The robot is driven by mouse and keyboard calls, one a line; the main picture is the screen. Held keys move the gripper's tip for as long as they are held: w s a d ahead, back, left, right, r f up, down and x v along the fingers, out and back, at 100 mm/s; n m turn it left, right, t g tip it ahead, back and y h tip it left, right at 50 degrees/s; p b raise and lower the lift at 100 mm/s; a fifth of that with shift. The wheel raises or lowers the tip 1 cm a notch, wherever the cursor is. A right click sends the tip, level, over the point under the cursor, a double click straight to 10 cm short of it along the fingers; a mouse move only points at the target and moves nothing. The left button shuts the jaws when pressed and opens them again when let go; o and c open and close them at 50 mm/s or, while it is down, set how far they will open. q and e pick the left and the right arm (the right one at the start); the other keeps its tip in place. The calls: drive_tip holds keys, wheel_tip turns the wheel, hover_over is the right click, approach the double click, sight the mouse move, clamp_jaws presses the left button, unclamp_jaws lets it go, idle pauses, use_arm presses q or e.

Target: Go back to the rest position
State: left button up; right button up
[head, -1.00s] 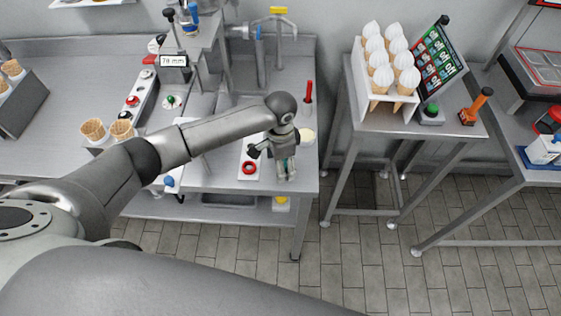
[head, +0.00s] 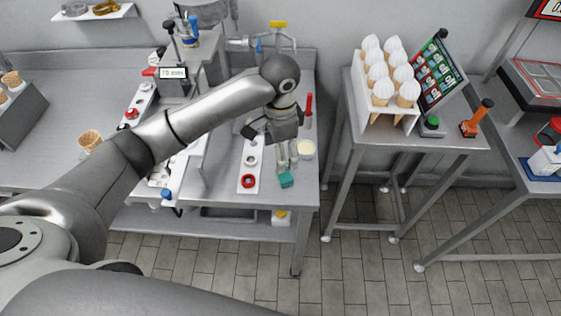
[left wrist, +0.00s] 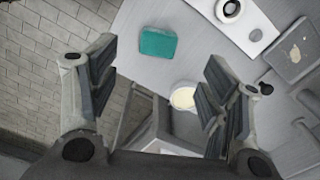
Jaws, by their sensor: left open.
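My left gripper (head: 287,160) hangs over the front right corner of the steel worktable (head: 215,180), fingers pointing down. In the left wrist view the left gripper (left wrist: 160,65) has its fingers wide apart with nothing between them. A teal block or cloth (head: 286,180) lies on the table just below the fingertips. It also shows in the left wrist view (left wrist: 158,43), flat on the table and apart from the fingers. My right gripper is not in view.
A white strip with a red ring button (head: 248,181) lies left of the gripper. A round pale-topped cup (head: 306,150) stands at its right. A rack of white-topped cones (head: 385,110) stands on a side table. Tiled floor is clear in front.

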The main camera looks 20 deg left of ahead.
use_arm(q)
drive_tip(key=shift+r, duration=0.4)
